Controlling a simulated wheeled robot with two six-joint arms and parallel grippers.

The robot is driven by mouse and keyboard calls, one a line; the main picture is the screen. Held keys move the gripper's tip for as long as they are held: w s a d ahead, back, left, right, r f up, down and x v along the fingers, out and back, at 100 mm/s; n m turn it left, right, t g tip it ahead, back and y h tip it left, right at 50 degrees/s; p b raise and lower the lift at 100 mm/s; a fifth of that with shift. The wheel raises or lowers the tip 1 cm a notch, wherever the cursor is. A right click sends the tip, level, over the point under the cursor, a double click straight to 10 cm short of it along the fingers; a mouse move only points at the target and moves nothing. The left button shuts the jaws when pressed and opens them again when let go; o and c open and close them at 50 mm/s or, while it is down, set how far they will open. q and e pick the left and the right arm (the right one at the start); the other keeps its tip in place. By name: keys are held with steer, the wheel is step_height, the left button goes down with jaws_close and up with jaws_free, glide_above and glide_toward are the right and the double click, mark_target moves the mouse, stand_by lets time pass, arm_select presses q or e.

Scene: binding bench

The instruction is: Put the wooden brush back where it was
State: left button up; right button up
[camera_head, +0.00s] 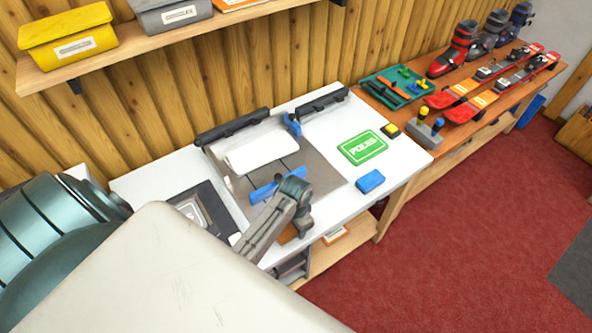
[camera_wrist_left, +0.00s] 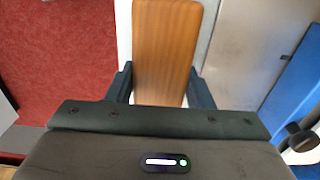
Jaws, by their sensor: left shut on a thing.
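The wooden brush (camera_wrist_left: 165,50) has a flat, orange-brown wooden back and fills the space between the two dark fingers in the left wrist view. My left gripper (camera_wrist_left: 165,85) is shut on it. In the head view the left gripper (camera_head: 294,222) is over the front part of the white bench, and a bit of the brush (camera_head: 287,235) shows beside it. The brush's underside is hidden, and I cannot tell whether it touches the bench. My right gripper is not in view.
The white bench (camera_head: 335,195) holds a grey mat (camera_head: 318,185) with a blue bar (camera_head: 264,190), a blue block (camera_head: 370,181), a green card (camera_head: 362,148) and a yellow-topped item (camera_head: 389,130). A green tray (camera_head: 395,85) and skis (camera_head: 485,80) lie on the wooden bench at right.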

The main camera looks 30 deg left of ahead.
arm_select(q)
steer(key=o, duration=0.9)
steer(key=shift+r, duration=0.55)
step_height(320, 180, up, 11)
steer(key=shift+r+b, duration=0.1)
steer(key=shift+b, duration=1.1)
